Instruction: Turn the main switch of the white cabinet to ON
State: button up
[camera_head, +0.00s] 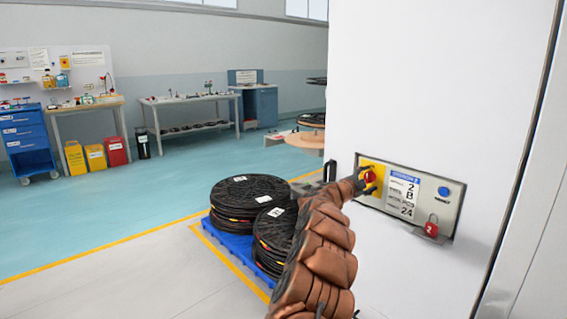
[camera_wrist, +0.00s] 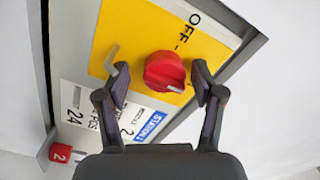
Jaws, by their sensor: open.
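The white cabinet (camera_head: 430,80) fills the right of the head view and bears a grey switch panel (camera_head: 447,215). Its main switch is a red rotary knob (camera_wrist: 165,70) on a yellow plate (camera_wrist: 130,25). OFF is printed above and right of the knob in the wrist view; I cannot read an ON mark. The knob's white mark is at its lower right there. My gripper (camera_wrist: 158,66) is open, one finger either side of the knob; contact cannot be told. The knob also shows partly behind my gripper in the head view (camera_head: 369,176).
A red padlock (camera_head: 432,226) marked 2 hangs at the panel's lower right, near a blue button (camera_head: 444,191). Black reels (camera_head: 250,190) stand on a blue pallet (camera_head: 236,246) left of the cabinet.

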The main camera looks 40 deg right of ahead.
jog(key=n+p, duration=0.1)
jog(key=n, duration=0.1)
jog(key=n+p, duration=0.1)
jog(key=n, duration=0.1)
jog(key=n+p, duration=0.1)
jog(key=n, duration=0.1)
jog(key=shift+r, duration=0.4)
jog(key=n+p, duration=0.1)
jog(key=n, duration=0.1)
jog(key=shift+f+n, duration=0.15)
jog(key=shift+n, duration=0.15)
jog(key=shift+n+p, duration=0.55)
jog(key=shift+n, duration=0.45)
jog(key=n, duration=0.4)
jog(key=shift+w+a+p, duration=0.1)
jog(key=shift+p, duration=0.3)
jog(key=w+a+r+n+t+y+p, duration=0.1)
jog(key=w+a+r+n+t+y, duration=0.1)
jog(key=w+a, duration=0.3)
jog(key=w+a+r+n+t+y, duration=0.2)
jog(key=w+a+t, duration=0.2)
jog(key=a, duration=0.9)
jog(key=w+a+r+n+t+y+p, duration=0.1)
jog(key=w+a+r+n+t+y, duration=0.1)
jog(key=w+a, duration=0.4)
jog(key=shift+w+a+r+t+y+p, duration=0.15)
jog(key=shift+a+r+t+y+p, duration=0.35)
jog(key=shift+a+t, duration=1.05)
